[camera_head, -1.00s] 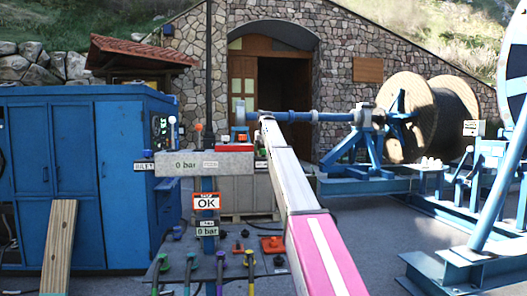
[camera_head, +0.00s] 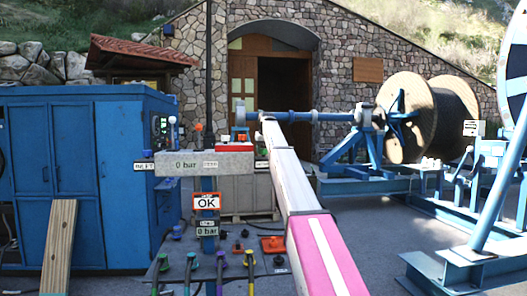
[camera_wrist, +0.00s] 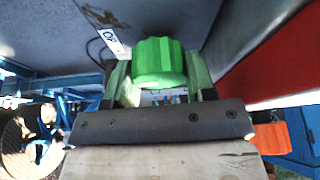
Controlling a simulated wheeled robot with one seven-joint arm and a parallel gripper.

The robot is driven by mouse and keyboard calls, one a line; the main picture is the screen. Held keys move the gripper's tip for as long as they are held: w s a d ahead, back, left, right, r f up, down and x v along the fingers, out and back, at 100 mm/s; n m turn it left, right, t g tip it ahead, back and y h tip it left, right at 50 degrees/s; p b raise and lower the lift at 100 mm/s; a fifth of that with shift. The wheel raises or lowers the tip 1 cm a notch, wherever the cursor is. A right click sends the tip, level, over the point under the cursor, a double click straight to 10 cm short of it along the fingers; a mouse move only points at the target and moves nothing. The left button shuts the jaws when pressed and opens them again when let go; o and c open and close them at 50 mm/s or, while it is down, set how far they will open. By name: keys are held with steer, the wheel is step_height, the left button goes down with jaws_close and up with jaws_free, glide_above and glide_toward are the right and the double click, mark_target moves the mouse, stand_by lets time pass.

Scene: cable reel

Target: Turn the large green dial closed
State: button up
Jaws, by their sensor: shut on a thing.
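The large green dial (camera_wrist: 159,58) shows in the wrist view, a ribbed green knob in front of a grey face. My gripper (camera_wrist: 158,74) is shut on it, with one green finger along each side of the dial. A white label (camera_wrist: 111,41), partly readable as "OP", sits on the grey face to the left of the dial. In the head view my arm reaches forward to the grey block, and neither the dial nor my fingertips can be made out there.
The grey block (camera_head: 222,164) carries a "0 bar" label above an orange "OK" sign (camera_head: 206,201). Several coloured levers stand low in front. A blue cabinet (camera_head: 70,190) is at left, a wooden cable reel (camera_head: 415,120) at right. A red surface (camera_wrist: 285,60) lies close right of my gripper.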

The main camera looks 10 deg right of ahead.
steer(key=n+y, duration=0.1)
steer(key=n, duration=0.3)
steer(key=shift+y, duration=0.4)
steer(key=n, duration=0.2)
steer(key=n+g+y, duration=0.1)
steer(key=n, duration=0.1)
steer(key=shift+w+n+g, duration=0.1)
steer(key=shift+n+g, duration=0.2)
steer(key=shift+n, duration=0.1)
steer(key=n+g+y, duration=0.1)
steer(key=n, duration=0.3)
steer(key=shift+n+g, duration=0.9)
steer(key=shift+n, duration=0.9)
steer(key=o, duration=0.9)
steer(key=shift+r, duration=0.15)
